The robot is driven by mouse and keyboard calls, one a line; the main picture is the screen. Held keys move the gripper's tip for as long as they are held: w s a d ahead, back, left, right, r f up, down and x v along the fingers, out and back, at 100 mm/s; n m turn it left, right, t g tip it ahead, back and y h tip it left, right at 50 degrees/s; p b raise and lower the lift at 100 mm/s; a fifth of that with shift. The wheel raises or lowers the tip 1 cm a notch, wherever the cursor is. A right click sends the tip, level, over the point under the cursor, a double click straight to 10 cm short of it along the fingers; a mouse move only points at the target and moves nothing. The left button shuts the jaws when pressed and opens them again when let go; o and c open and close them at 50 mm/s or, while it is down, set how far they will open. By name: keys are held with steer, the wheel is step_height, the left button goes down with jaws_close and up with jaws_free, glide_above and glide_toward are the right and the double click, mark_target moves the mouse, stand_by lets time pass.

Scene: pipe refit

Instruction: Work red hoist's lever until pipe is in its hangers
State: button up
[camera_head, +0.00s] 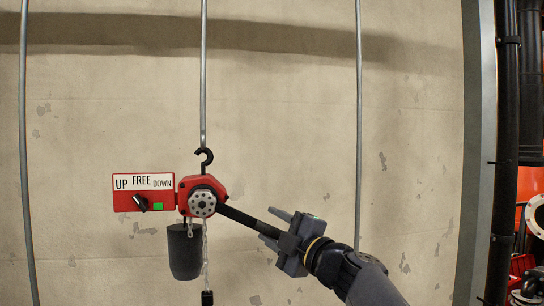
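The red hoist (203,184) hangs by a black hook from a grey rod. Its plate (143,193) reads UP, FREE, DOWN, with a black knob (140,202) slanting toward the UP side and a green patch beside it. The dark lever (238,216) runs from the hoist's hub down to the right. My gripper (274,226) is at the lever's outer end, its fingers apart on either side, with a gap showing above the lever. Whether the lower finger touches the lever is unclear. The pipe and its hangers are not recognisable in view.
A dark chain bag (185,252) and a chain (205,248) hang under the hoist, with a black block (207,298) at the bottom edge. Thin rods (359,120) hang at both sides before the wall. Dark pipes (505,150) stand at the right.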

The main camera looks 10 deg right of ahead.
steer(key=shift+n+g, duration=0.3)
steer(key=shift+n, duration=0.4)
steer(key=r+p, duration=0.2)
steer(key=p, duration=0.1)
steer(key=d+r+p, duration=0.1)
steer(key=r+p, duration=0.1)
steer(key=shift+r+p, duration=0.1)
steer(key=shift+p, duration=0.3)
steer(key=shift+d, duration=0.1)
step_height(320, 180, up, 2)
steer(key=shift+r+n+p, duration=0.1)
steer(key=shift+n+p, duration=0.3)
steer(key=shift+p, duration=0.85)
steer(key=shift+r+n+g, duration=0.4)
steer(key=shift+r, duration=0.45)
